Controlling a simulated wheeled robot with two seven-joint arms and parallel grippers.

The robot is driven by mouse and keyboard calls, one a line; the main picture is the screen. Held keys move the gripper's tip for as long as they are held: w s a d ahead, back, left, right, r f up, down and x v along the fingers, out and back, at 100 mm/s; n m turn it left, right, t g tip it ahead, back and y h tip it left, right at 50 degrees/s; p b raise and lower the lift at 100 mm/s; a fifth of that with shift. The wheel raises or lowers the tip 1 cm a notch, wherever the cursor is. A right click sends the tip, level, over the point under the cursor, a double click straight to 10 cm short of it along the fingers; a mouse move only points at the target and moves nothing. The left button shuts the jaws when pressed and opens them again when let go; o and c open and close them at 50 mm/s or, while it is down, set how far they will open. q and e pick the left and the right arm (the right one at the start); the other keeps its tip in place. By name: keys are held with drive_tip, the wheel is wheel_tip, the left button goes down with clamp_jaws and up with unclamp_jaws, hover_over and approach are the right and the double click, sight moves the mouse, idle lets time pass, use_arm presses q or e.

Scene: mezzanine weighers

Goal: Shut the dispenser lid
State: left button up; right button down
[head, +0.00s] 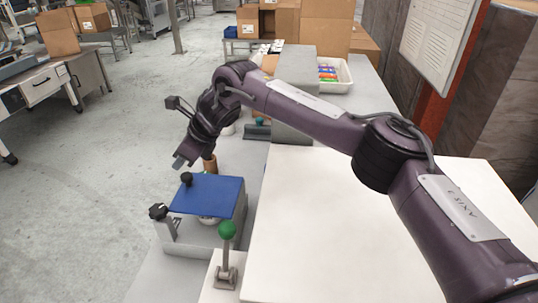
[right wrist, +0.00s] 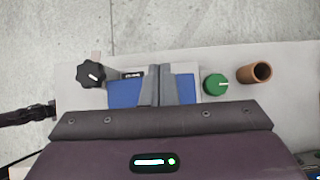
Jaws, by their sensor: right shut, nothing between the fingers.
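The dispenser (head: 185,238) is a pale grey box at the bench's left edge in the head view. Its flat blue lid (head: 212,193) is over the top; a pale round thing shows below the lid's near edge, so the lid looks raised there. The lid also shows in the right wrist view (right wrist: 124,95), partly hidden by my fingers. My right gripper (head: 184,160) is shut and empty, just beyond the lid's far left corner in the head view. In the wrist view its fingertips (right wrist: 160,70) overlap the lid; contact cannot be told. My left gripper is out of view.
A black star knob (head: 158,211) is on the dispenser's left. A green ball lever (head: 227,230) stands close on its near side. A brown cylinder (head: 210,164) stands beyond it. The white board (head: 350,230) at right is clear.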

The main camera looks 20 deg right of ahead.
drive_tip(key=shift+b+x, duration=0.5)
drive_tip(key=shift+x, duration=0.6)
drive_tip(key=shift+s+d+f, duration=0.1)
drive_tip(key=shift+f, duration=0.05)
